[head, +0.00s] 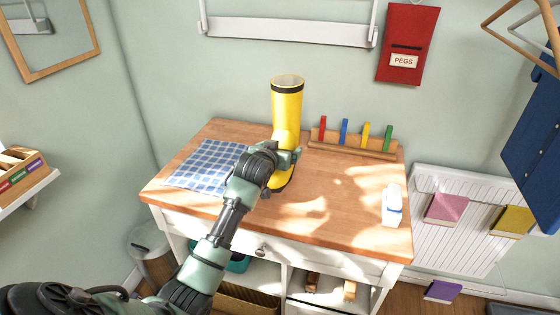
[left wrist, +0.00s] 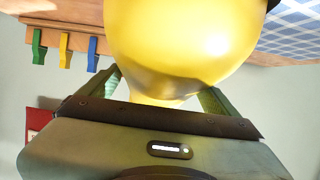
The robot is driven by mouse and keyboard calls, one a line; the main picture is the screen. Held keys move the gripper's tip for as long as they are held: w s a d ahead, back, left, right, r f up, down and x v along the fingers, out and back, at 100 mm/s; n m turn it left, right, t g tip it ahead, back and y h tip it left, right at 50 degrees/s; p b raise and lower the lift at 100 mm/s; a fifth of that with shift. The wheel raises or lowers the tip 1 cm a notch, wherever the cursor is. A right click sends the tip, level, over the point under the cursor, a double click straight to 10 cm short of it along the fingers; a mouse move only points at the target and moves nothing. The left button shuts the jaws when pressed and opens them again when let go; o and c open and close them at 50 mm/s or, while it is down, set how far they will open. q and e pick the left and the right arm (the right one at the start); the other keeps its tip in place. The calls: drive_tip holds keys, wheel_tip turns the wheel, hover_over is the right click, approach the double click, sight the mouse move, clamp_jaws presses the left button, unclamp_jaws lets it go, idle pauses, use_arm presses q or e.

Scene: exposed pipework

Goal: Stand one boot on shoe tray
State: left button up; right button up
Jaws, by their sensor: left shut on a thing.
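A tall yellow boot (head: 287,104) with a black band at the top is upright over the middle of the wooden tabletop. My left gripper (head: 287,154) is shut on it around the lower shaft. In the left wrist view the yellow boot (left wrist: 180,45) fills the space between the two fingers of my left gripper (left wrist: 158,95). The arm hides part of the boot's foot, and I cannot tell whether its dark sole touches the tabletop. I cannot make out a shoe tray for certain. My right gripper is not in view.
The wooden table (head: 345,220) carries a blue checked cloth (head: 208,164), a rack with coloured pegs (head: 352,140) and a white bottle-like item (head: 391,205). A teal item (head: 238,263) sits on the shelf below. A red pegs pouch (head: 407,42) hangs behind.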

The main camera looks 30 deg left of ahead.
use_arm(q)
wheel_tip(320, 180, down, 4)
drive_tip(key=shift+r, duration=0.15)
drive_tip(key=shift+f, duration=0.3)
drive_tip(key=o, duration=1.8)
drive_tip(key=shift+f, duration=0.15)
drive_tip(key=shift+s, duration=0.1)
